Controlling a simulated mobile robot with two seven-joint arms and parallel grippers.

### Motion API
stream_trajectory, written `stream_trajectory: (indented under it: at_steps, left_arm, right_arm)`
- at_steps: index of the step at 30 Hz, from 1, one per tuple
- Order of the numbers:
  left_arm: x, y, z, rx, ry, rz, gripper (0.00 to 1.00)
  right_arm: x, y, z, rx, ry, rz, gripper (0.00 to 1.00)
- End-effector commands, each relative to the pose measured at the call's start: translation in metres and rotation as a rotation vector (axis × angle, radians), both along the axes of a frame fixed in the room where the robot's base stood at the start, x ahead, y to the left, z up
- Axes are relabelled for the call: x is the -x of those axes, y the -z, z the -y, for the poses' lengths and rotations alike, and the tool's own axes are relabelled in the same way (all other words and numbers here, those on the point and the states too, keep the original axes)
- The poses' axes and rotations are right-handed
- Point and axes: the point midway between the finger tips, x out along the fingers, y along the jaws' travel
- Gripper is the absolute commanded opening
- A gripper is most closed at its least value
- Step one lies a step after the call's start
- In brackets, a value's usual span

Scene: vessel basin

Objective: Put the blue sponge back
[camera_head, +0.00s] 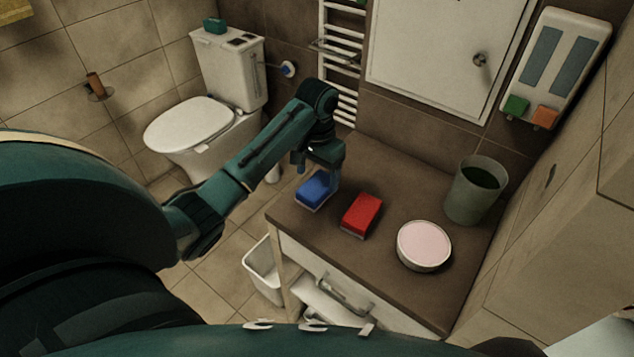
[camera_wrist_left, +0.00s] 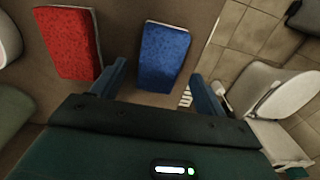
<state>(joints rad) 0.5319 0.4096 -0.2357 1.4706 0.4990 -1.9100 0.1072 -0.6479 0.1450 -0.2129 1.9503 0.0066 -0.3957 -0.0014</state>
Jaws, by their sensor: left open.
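The blue sponge (camera_head: 314,191) lies on the brown countertop (camera_head: 385,166) near its left edge. In the left wrist view the blue sponge (camera_wrist_left: 163,57) shows between and beyond the two fingers. My left gripper (camera_head: 322,174) is open, just above and behind the sponge, with its fingers apart on either side in the left wrist view (camera_wrist_left: 160,82). I cannot tell whether a finger touches it. My right gripper is not in view.
A red sponge (camera_head: 362,215) lies right of the blue one, then a round pink-topped dish (camera_head: 424,246) and a grey-green cup (camera_head: 474,190). A wall dispenser (camera_head: 556,62) holds a green and an orange block below. A toilet (camera_head: 196,126) and a white bin (camera_head: 263,270) stand left.

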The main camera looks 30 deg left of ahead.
Motion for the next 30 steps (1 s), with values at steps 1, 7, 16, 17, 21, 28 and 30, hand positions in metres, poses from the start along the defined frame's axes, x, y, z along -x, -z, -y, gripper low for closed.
stream_trajectory:
  at_steps: [1,7,16,17,21,28,30]
  left_arm:
    - [-0.001,-0.014,0.000,-0.001,0.000,0.007,0.73]
    - [-0.001,-0.058,-0.003,-0.009,0.001,0.006,0.73]
    - [0.000,-0.083,-0.001,-0.002,0.000,0.002,0.73]
    - [0.000,-0.083,0.000,-0.001,0.001,0.001,0.73]
    - [0.000,-0.084,0.000,0.000,0.000,-0.001,0.73]
    - [0.000,-0.084,0.000,0.000,0.000,0.000,0.73]
    - [0.000,-0.084,0.000,0.000,0.000,0.000,0.73]
  right_arm:
    - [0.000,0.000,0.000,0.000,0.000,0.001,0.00]
    - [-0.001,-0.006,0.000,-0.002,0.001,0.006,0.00]
    - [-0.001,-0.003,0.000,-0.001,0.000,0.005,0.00]
    - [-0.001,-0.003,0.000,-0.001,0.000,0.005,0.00]
    - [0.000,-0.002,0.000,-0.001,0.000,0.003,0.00]
    - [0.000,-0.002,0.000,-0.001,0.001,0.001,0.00]
    - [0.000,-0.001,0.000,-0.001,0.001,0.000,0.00]
